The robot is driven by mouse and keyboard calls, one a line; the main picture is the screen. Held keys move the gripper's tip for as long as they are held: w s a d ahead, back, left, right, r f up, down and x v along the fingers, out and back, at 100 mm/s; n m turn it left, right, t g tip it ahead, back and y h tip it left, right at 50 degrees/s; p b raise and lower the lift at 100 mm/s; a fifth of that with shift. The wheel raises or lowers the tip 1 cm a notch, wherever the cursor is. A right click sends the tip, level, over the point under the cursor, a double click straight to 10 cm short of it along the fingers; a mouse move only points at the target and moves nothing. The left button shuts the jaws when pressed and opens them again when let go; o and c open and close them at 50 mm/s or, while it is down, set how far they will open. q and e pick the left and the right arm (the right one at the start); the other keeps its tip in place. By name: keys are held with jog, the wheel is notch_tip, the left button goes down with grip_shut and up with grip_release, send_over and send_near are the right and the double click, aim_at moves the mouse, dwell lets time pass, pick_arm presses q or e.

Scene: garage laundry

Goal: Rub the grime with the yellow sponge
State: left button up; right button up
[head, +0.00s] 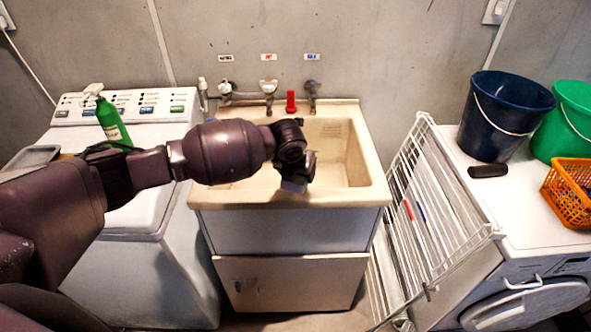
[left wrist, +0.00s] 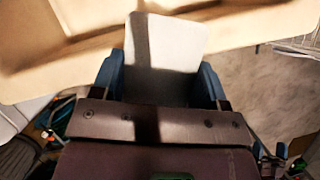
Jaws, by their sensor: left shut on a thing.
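My left gripper (head: 301,172) is shut on a pale, whitish block (head: 294,186) over the front rim of the cream sink (head: 376,190). In the left wrist view the block (left wrist: 166,42) sits between my two blue fingers (left wrist: 162,88) and sticks out past them towards the sink's edge (left wrist: 60,65). It looks white to light grey there, not clearly yellow. I cannot tell whether it touches the sink. No distinct grime patch can be made out; my arm hides part of the basin.
A white washing machine (head: 150,205) with a green bottle (head: 112,122) stands left. A white drying rack (head: 430,220) leans right of the sink. Beyond it, a dryer top holds a dark blue bucket (head: 500,118), a green bucket (head: 568,120) and an orange basket (head: 568,195). Taps (head: 268,92) line the back.

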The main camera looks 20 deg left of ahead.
pick_arm(q)
notch_tip(320, 180, up, 2)
jog(key=shift+p, duration=0.85)
jog(key=shift+r, duration=0.2)
jog(key=shift+p, duration=0.3)
pick_arm(e)
jog(key=shift+s+a+r, duration=0.3)
jog(key=shift+s+r, duration=0.1)
jog(key=shift+s, duration=0.25)
jog(key=shift+r, duration=0.15)
pick_arm(q)
jog(key=shift+f, duration=0.1)
pick_arm(e)
jog(key=shift+w, duration=0.1)
